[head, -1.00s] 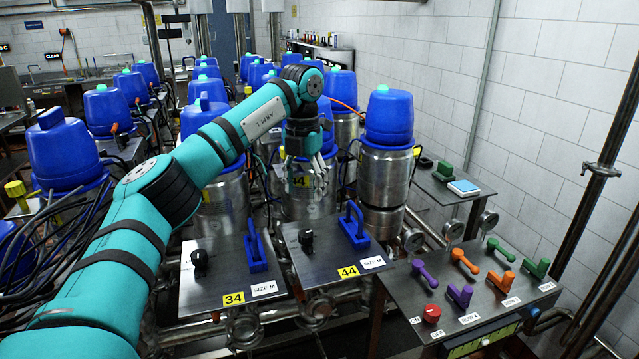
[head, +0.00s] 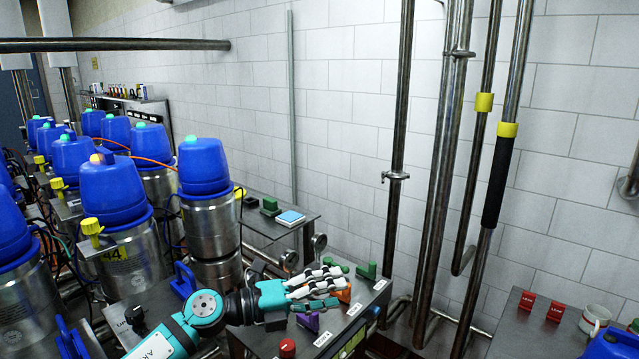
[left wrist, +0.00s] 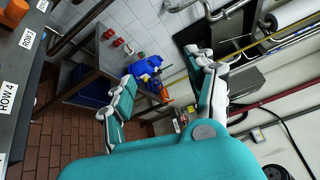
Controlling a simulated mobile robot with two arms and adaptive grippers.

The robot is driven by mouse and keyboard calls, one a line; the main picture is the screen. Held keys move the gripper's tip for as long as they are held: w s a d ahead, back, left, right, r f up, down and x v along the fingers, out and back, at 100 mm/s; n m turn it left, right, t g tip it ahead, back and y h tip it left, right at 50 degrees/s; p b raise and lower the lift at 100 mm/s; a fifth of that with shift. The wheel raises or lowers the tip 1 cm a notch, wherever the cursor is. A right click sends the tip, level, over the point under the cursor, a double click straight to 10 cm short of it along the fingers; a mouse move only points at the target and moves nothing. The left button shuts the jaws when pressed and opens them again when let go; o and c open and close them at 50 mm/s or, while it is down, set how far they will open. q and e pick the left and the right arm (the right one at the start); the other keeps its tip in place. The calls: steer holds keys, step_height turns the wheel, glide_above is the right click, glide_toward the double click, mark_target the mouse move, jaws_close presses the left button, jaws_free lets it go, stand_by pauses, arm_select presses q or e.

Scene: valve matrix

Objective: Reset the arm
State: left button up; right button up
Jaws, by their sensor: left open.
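My left gripper (head: 322,285) is open and empty in the head view. Its pale fingers point right, above the lever panel (head: 250,345) and partly covering it. On that panel I see an orange lever (head: 344,292), a purple lever (head: 308,322), green levers (head: 366,270) and a red knob (head: 287,348). I cannot tell whether the fingers touch any lever. In the left wrist view the gripper's (left wrist: 166,80) two sides stand wide apart with nothing between them. The panel's edge with row labels (left wrist: 15,80) shows at the left there. My right gripper is not in view.
Blue-topped steel tanks (head: 203,168) stand at the left, one numbered 44 (head: 115,254). Vertical pipes (head: 398,150) rise behind the panel along the white wall. A side table (head: 560,340) with red blocks (head: 527,300) and a mug (head: 594,318) is at the right.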

arm_select(q)
steer(key=s+a+f+n+t+y, duration=0.3)
steer(key=a+f+n+t+y, duration=0.4)
steer(key=n, duration=0.7)
steer(key=s+a+f+n+t+y, duration=0.3)
steer(key=a+f+n+t+y, duration=0.15)
steer(key=a+n+y, duration=0.75)
steer(key=s+a+f+n+g+h, duration=0.15)
steer(key=s+f+g, duration=0.3)
steer(key=s, duration=0.45)
steer(key=s+a+f+n+g, duration=0.1)
steer(key=s+f+n+g, duration=0.25)
steer(key=s+f, duration=0.45)
steer(key=s+a+f+n+g+h, duration=0.15)
steer(key=s+f+g, duration=0.3)
steer(key=s, duration=0.65)
step_height(320, 180, down, 30)
steer(key=s+g+b, duration=0.2)
steer(key=b, duration=0.2)
steer(key=s+a+f+g+b, duration=0.1)
steer(key=s+a+f+b, duration=0.1)
steer(key=s+f, duration=1.3)
step_height(320, 180, down, 3)
steer(key=shift+s+f+y+b, duration=0.1)
steer(key=shift+s+y+b, duration=0.25)
steer(key=shift+y+b, duration=0.05)
